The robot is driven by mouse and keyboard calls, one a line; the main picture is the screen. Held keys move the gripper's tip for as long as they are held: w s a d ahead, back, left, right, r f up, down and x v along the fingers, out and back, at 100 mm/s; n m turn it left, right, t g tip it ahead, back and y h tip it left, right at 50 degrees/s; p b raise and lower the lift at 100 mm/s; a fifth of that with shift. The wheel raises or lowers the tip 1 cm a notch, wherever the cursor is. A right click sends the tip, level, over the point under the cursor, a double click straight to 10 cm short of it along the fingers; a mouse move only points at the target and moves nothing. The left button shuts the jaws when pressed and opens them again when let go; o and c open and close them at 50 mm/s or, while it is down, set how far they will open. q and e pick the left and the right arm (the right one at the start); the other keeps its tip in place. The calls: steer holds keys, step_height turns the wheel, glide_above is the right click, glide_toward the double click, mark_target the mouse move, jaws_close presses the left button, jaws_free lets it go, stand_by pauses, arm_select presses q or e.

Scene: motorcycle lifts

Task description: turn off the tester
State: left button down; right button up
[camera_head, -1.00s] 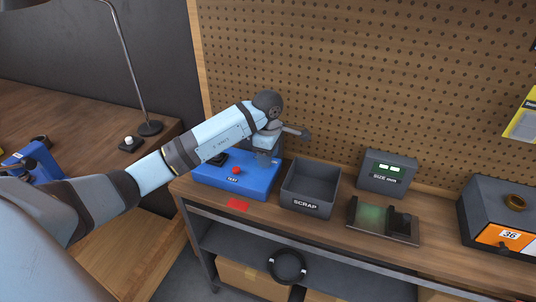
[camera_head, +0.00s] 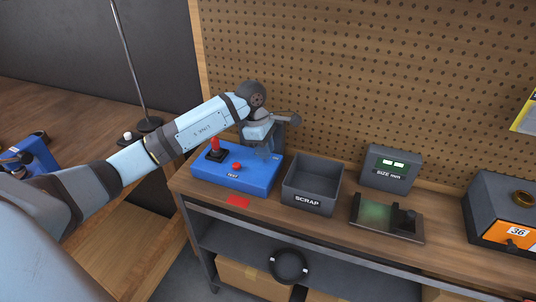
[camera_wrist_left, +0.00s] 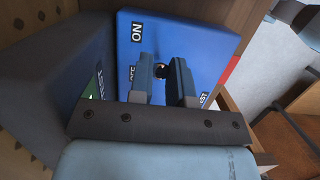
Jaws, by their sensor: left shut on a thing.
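The tester is a blue box (camera_head: 205,176) labelled TEST at the left end of the bench. A red upright lever (camera_head: 215,145) on a black base and a red button (camera_head: 236,166) show on its top. My left gripper (camera_head: 264,153) reaches down over its right rear part. In the left wrist view the fingers (camera_wrist_left: 160,80) are shut around a small part beside the half-covered OFF label; this looks like the tester's switch, mostly hidden. The ON label (camera_wrist_left: 136,32) lies beyond. My right gripper is not in view.
Right of the tester stand a grey SCRAP bin (camera_head: 308,200), a size display (camera_head: 391,169), a gauge fixture (camera_head: 386,220) and a grey box labelled 36 (camera_head: 490,205). A pegboard (camera_head: 370,80) rises behind. Red tape (camera_head: 238,200) marks the bench front.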

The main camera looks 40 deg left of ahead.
arm_select(q)
steer(key=shift+s+a+f+h+b, duration=0.1)
steer(key=shift+a+f+h+b, duration=0.3)
steer(key=shift+h+b, duration=0.55)
steer(key=shift+a+t+h+b, duration=0.25)
steer(key=shift+a+t+b, duration=0.05)
steer(key=shift+b, duration=0.45)
steer(key=shift+a+h+b, duration=0.15)
steer(key=shift+h+b, duration=0.25)
steer(key=shift+b, duration=0.1)
steer(key=shift+s+a+t+h+b, duration=0.15)
steer(key=shift+a+t+h+b, duration=0.15)
steer(key=shift+h+b, duration=0.65)
steer(key=h+b, duration=0.1)
steer(key=b, duration=0.1)
steer(key=shift+a+h+b, duration=0.25)
steer(key=shift+a+b, duration=0.05)
steer(key=shift+s+r+t, duration=0.1)
steer(key=shift+t, duration=0.2)
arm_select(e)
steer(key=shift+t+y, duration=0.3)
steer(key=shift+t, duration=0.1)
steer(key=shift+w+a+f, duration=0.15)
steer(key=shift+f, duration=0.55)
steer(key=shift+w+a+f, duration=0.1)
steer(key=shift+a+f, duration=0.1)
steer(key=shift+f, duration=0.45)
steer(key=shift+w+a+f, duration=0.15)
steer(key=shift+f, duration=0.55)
